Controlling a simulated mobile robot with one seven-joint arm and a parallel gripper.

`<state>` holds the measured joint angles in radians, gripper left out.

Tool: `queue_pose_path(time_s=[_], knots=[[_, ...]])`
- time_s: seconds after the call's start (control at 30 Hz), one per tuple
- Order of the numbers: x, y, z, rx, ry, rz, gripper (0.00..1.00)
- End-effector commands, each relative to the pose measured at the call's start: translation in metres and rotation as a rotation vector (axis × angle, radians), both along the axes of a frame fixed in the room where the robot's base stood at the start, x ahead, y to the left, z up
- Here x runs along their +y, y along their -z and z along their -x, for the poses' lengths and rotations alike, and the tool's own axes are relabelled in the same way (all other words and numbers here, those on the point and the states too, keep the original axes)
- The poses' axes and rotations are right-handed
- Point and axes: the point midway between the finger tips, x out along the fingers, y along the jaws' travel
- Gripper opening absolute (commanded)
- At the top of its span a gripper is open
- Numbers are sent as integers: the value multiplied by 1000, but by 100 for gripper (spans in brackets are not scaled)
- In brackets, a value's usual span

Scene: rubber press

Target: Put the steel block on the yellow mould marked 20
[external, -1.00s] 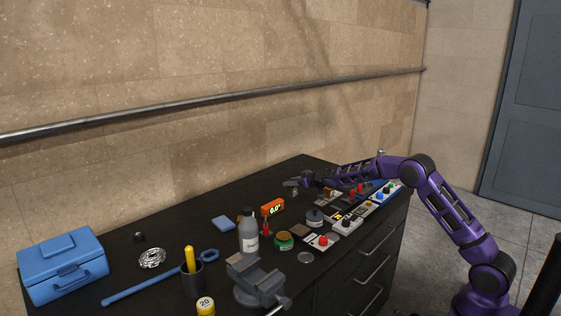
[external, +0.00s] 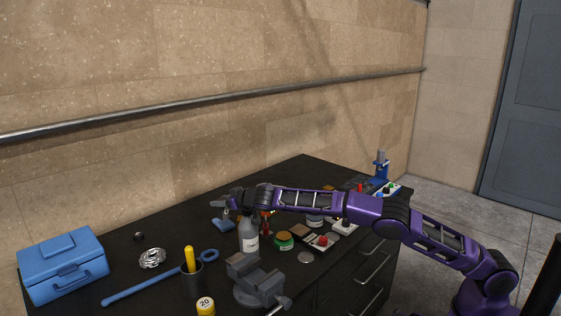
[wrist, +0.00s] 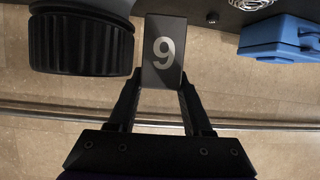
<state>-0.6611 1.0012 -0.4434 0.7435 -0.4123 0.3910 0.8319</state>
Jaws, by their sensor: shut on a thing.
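My gripper (wrist: 160,85) is shut on the steel block (wrist: 163,50), a dark grey block with a white 9 on its face. In the external view my gripper (external: 222,203) is over the bench behind the grey bottle, holding the block above the surface. The yellow mould (external: 205,306) marked 20 is at the bottom edge of the external view, with its top showing and its lower part cut off. It stands in front of the vise, apart from my gripper. I do not see it in the wrist view.
The grey bottle (external: 249,238) is close to my gripper; its black ribbed cap (wrist: 80,42) fills the wrist view's upper left. A vise (external: 255,280), a dark cup (external: 192,278), a blue wrench (external: 150,282) and a blue toolbox (external: 62,265) occupy the near bench.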

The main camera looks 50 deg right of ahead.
Motion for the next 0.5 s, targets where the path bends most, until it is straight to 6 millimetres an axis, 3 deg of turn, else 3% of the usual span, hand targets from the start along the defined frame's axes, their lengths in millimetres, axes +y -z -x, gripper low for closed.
queue_pose_path(time_s=[0.03,0.2,0.5], knots=[[31,4,12,-7,-5,2,0],[96,17,58,-9,49,-8,0],[184,11,145,-7,82,-22,0]])
